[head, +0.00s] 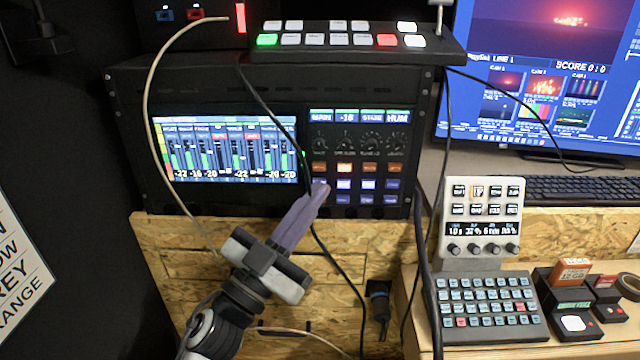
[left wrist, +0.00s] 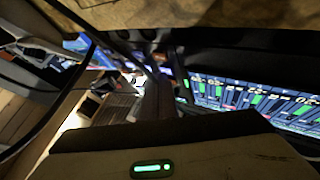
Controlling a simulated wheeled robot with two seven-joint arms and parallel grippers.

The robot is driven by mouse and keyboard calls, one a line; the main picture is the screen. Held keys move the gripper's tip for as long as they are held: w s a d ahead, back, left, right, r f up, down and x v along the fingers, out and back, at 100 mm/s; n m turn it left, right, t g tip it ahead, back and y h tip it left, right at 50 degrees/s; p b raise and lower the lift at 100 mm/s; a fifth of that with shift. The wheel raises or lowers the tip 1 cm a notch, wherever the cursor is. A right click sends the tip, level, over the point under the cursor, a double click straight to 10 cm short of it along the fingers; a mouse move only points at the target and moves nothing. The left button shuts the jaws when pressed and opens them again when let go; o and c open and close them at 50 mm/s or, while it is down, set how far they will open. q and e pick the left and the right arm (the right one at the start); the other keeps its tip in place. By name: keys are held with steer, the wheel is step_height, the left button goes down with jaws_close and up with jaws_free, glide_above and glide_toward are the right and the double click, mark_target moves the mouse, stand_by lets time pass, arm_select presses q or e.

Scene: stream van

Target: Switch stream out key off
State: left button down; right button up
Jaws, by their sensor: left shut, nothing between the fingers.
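A rack-mounted mixer (head: 125,140) in the head view has a lit meter screen (head: 225,150) on its left. A panel of dials and small lit keys (head: 345,184), orange above and white and blue below, sits on its right. No label that reads as the stream out key is legible. My left gripper (head: 319,190) is shut and empty, its tips in front of the left edge of the lower key rows, covering a key there. Whether the tips touch it I cannot tell. The left wrist view shows the fingers (left wrist: 160,98) beside the meter screen (left wrist: 255,100). My right gripper is not in view.
A switcher (head: 350,50) with lit keys sits above the mixer. A cable (head: 270,100) hangs across the mixer face near my gripper. On the right are a white key box (head: 482,215), a keypad (head: 488,308), a keyboard (head: 570,190) and a monitor (head: 540,80).

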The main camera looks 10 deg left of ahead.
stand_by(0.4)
arm_select(q)
steer(key=shift+s+d, duration=0.15)
steer(key=shift+s, duration=0.4)
steer(key=shift+s+p, duration=0.15)
steer(key=shift+p, duration=0.15)
steer(key=shift+s+d+p, duration=0.1)
steer(key=shift+s+d, duration=0.1)
steer(key=shift+s, duration=0.75)
steer(key=shift+s+d+p, duration=0.15)
steer(key=shift+s, duration=0.75)
steer(key=shift+s+d+p, duration=0.1)
steer(key=shift+s+d, duration=0.1)
steer(key=shift+s, duration=0.75)
